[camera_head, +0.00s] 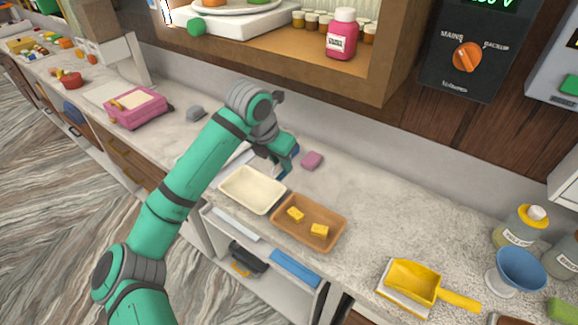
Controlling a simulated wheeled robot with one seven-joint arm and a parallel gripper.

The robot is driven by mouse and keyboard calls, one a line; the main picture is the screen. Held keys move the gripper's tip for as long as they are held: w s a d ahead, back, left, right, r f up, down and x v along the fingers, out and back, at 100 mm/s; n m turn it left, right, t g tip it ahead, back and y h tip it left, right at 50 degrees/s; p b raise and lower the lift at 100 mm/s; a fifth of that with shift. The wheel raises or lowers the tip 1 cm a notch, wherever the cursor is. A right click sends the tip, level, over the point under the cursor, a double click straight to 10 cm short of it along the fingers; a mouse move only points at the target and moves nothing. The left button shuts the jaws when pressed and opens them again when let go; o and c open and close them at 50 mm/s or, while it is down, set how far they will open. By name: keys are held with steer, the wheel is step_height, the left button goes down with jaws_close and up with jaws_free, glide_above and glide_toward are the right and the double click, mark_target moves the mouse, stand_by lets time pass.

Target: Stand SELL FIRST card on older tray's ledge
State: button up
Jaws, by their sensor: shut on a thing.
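My gripper (283,171) is low over the counter, just behind the far right corner of a cream tray (236,199). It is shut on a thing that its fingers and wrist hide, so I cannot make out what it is. The cream tray looks empty. To its right is a brown tray (285,229) with two yellow sweets (295,214) in it. No label tells me which tray is older, and I cannot read a SELL FIRST card anywhere. A small pink block (312,160) lies on the counter just right of my gripper.
A yellow scoop (412,282) lies at the front right, near a blue bowl (520,268) and bottles (520,227). A pink box (138,108) stands at left. A wooden shelf (290,68) overhangs the back.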

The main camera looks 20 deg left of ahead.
steer(key=w+f, duration=0.2)
steer(key=w, duration=0.1)
steer(key=w+d+f, duration=0.1)
steer(key=w+f, duration=0.4)
steer(key=w, duration=0.1)
steer(key=shift+d+f, duration=0.2)
steer(key=shift+f, duration=0.2)
steer(key=shift+w+f, duration=0.2)
steer(key=shift+f, duration=1.5)
steer(key=shift+f, duration=0.15)
steer(key=o, duration=0.9)
